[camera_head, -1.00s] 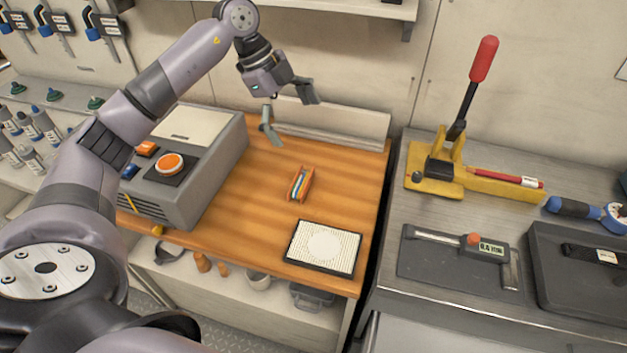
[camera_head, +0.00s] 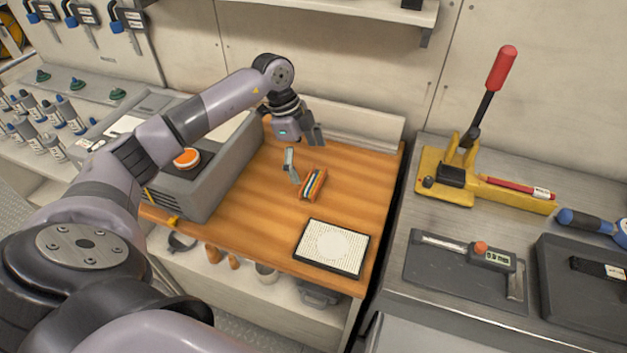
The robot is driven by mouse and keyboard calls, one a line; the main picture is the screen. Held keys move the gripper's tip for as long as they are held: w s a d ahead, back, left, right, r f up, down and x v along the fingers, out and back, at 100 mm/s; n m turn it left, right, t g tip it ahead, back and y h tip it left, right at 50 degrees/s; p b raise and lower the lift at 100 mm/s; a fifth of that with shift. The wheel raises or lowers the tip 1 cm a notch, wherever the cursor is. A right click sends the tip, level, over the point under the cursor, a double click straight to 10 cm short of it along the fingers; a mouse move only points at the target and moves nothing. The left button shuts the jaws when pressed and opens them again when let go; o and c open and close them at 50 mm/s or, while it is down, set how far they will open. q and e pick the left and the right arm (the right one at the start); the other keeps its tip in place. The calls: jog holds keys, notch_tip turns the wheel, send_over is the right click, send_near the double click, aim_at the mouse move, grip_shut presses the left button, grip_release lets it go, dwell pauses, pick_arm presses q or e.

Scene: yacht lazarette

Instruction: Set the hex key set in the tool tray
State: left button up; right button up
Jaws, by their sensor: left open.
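The hex key set (camera_head: 313,184), a small orange holder with dark and blue keys, lies on the wooden bench top. My left gripper (camera_head: 307,161) is open and empty, just above and behind the set, with its fingers spread and apart from it. A shallow black-rimmed tray with a white dotted surface and a pale disc (camera_head: 310,262) lies nearer on the same bench. A flat dark grey tray (camera_head: 425,268) holding a digital caliper lies on the metal bench at right. I cannot tell which is the tool tray. My right gripper is not in view.
A grey machine (camera_head: 222,165) with an orange button stands left of the hex key set. A yellow lever press (camera_head: 446,190) with a red handle stands on the right bench. A dark case (camera_head: 575,300) lies at far right. A dark gap separates the benches.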

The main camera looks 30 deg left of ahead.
aim_at(313, 178)
pick_arm(q)
jog(key=p+x, duration=0.1)
jog(key=x, duration=0.4)
jog(key=shift+s+f, duration=0.1)
jog(key=shift+s, duration=0.05)
jog(key=c, duration=1.2)
jog(key=shift+c, duration=0.2)
